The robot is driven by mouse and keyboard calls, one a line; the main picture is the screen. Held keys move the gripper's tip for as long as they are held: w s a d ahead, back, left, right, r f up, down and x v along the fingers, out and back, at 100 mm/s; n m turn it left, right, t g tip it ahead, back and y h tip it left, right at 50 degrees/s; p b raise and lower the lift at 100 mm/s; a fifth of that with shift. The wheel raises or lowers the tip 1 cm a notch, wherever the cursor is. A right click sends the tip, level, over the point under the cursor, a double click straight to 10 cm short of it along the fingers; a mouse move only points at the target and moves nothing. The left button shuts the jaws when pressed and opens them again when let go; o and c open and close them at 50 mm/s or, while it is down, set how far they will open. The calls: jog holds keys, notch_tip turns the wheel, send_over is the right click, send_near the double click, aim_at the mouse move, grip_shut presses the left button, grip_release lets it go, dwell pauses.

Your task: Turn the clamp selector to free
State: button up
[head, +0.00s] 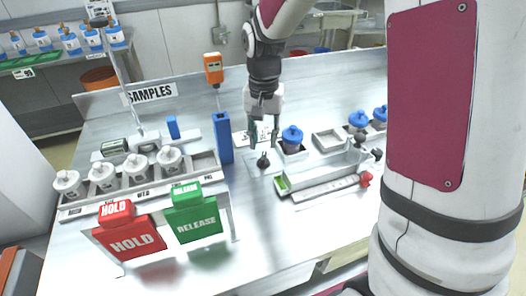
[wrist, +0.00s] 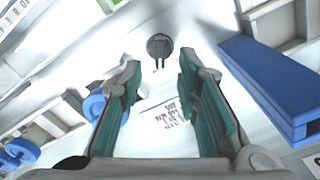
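The clamp selector looks to be the small black knob (head: 263,161) on a pale plate on the bench. In the wrist view the dark round knob (wrist: 159,46) shows ahead, centred between the fingertips. My gripper (head: 264,144) points down just above and behind the knob. Its teal-padded fingers (wrist: 160,76) are apart with nothing between them, and no contact with the knob shows. A white label with small print (wrist: 168,114) lies on the bench below the fingers, too blurred to read. The knob's setting cannot be read.
A blue upright block (head: 223,138) stands left of my gripper. Red HOLD (head: 130,238) and green RELEASE (head: 196,222) signs stand in front, left. Sample bottles (head: 103,177) line a rack.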

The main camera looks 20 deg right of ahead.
aim_at(264, 156)
jog(key=shift+f, duration=2.8)
jog(key=shift+c, duration=0.6)
grip_shut()
